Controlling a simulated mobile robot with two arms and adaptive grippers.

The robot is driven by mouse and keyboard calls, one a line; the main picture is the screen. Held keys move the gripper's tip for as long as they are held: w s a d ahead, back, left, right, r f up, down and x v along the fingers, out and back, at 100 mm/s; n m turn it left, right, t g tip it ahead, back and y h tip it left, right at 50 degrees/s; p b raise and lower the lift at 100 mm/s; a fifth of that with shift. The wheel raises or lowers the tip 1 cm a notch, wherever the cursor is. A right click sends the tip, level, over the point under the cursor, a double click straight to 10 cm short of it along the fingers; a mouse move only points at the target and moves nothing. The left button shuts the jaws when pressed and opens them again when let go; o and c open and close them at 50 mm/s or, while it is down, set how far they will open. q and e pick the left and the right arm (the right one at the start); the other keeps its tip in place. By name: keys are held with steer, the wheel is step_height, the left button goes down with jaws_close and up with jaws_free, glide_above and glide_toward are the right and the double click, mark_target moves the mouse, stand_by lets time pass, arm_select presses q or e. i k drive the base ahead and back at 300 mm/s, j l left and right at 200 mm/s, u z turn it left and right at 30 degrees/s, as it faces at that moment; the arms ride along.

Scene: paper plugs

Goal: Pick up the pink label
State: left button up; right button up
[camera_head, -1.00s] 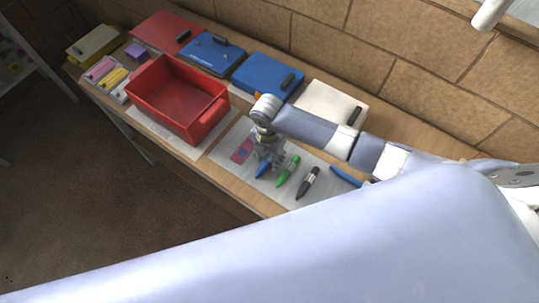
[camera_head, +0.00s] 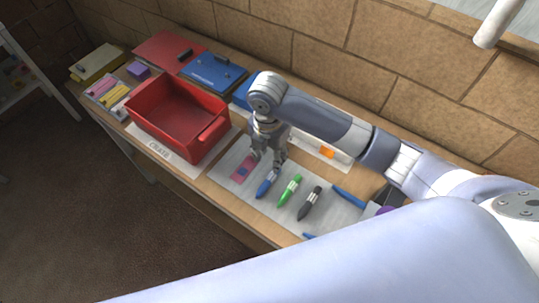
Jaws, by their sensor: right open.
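The pink label (camera_head: 243,168) is a small flat pink piece with a darker patch. It lies on the pale sheet (camera_head: 222,175) on the bench, at the left end of a row of markers. My right gripper (camera_head: 267,166) points down just to the right of the label, above the sheet between it and the blue marker (camera_head: 267,183). The gripper is open with nothing between its fingers; I cannot tell its exact height. It partly covers the area beside the label. My left gripper is not in view.
A red crate (camera_head: 150,128) stands left of the sheet, its paper reading CRATE. Green (camera_head: 289,190) and black (camera_head: 311,203) markers lie to the right. Blue (camera_head: 212,72) and red (camera_head: 165,49) folders lie behind, near the brick wall (camera_head: 310,40). My own pale arm link crosses the foreground.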

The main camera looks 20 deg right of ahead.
mark_target(243, 171)
steer(key=k+j, duration=0.2)
steer(key=k, duration=0.3)
steer(key=k+j, duration=0.2)
steer(key=k, duration=0.25)
